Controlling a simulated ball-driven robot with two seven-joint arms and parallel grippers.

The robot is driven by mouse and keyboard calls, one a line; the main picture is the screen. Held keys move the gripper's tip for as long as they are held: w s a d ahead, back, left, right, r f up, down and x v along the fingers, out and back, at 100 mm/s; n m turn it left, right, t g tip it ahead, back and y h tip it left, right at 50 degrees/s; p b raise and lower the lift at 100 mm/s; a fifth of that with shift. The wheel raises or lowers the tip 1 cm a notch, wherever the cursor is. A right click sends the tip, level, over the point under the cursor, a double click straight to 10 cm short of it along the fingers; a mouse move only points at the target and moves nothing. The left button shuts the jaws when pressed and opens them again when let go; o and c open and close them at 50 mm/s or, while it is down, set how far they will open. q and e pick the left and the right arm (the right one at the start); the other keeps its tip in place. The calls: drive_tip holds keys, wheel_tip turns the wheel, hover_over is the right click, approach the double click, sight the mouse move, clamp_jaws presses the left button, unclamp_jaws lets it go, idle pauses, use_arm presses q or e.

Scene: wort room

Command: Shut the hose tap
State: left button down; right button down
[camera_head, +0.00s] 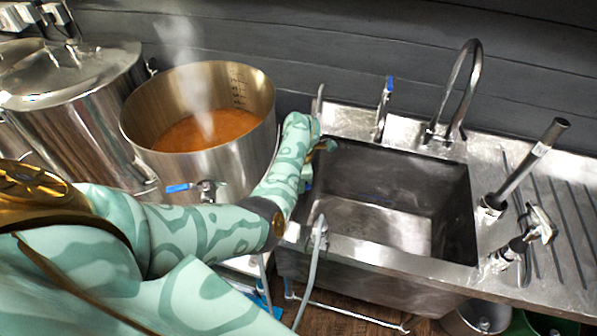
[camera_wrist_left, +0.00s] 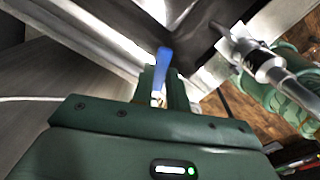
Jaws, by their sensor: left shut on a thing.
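My left gripper (camera_head: 326,146) is at the left end of the sink, mostly hidden behind my own forearm in the head view. In the left wrist view, its dark green fingers (camera_wrist_left: 163,88) are shut on a blue tap lever (camera_wrist_left: 163,61), which sticks up between them. The tap body below the lever is mostly hidden by the gripper. A grey hose (camera_head: 313,262) with a metal end hangs over the sink's front edge, below the gripper. My right gripper is not in view.
The steel sink (camera_head: 350,250) has an empty basin. Behind it stand another blue-handled tap (camera_head: 381,112) and a curved faucet (camera_head: 452,90). A steaming open kettle (camera_head: 225,163) with a blue-handled valve (camera_head: 178,188) is left of my forearm. Upright metal fittings (camera_head: 517,172) occupy the right side.

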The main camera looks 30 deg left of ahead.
use_arm(q)
drive_tip(key=shift+s+d+m+p, duration=0.3)
drive_tip(key=shift+s+m+p, duration=0.15)
drive_tip(key=shift+m+p, duration=0.6)
drive_tip(key=shift+s+d+m+p, duration=0.25)
drive_tip(key=shift+s+m+p, duration=0.2)
drive_tip(key=shift+m+p, duration=0.6)
drive_tip(key=shift+m, duration=0.4)
drive_tip(key=c, duration=1.4)
unclamp_jaws()
